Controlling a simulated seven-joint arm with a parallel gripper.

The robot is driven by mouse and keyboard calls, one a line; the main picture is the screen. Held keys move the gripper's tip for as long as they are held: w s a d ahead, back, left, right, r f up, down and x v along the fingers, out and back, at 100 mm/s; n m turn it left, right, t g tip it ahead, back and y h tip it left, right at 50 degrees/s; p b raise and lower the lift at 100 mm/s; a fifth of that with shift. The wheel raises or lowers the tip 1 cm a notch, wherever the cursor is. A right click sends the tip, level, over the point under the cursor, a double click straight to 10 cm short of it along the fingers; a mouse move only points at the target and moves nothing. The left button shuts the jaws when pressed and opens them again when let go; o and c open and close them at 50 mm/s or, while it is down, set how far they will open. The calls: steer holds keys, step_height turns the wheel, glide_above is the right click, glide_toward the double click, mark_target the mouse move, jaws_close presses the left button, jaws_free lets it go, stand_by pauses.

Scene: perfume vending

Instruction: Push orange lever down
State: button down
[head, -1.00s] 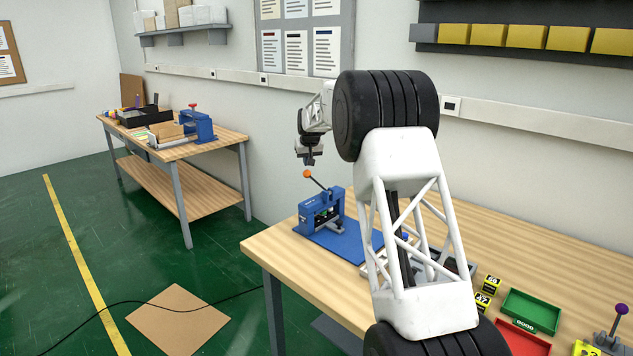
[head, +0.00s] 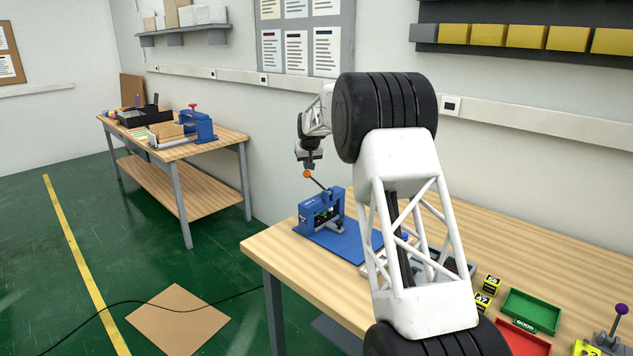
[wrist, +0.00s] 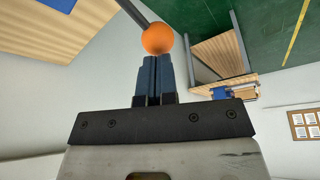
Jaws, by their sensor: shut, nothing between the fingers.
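The orange lever is a dark rod with an orange ball knob (head: 307,174) at its upper end. It rises at a slant from a blue press (head: 321,210) at the table's left end. My gripper (head: 309,164) is just above the knob, pointing down, its fingers shut and empty. In the wrist view the orange knob (wrist: 158,38) is right at the tips of my closed blue fingers (wrist: 153,62). The knob appears to touch the tips or lie very near them; I cannot tell which. The knob is not between the fingers.
The press stands on a blue mat (head: 345,240) on the wooden table (head: 275,245). A green tray (head: 531,311), a red tray (head: 520,338) and a purple-knobbed lever (head: 621,310) are at the right. My arm hides part of the table. Another workbench (head: 175,150) stands behind left.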

mark_target(308, 172)
steer(key=shift+f, duration=2.85)
stand_by(1.2)
steer(key=shift+r, duration=5.65)
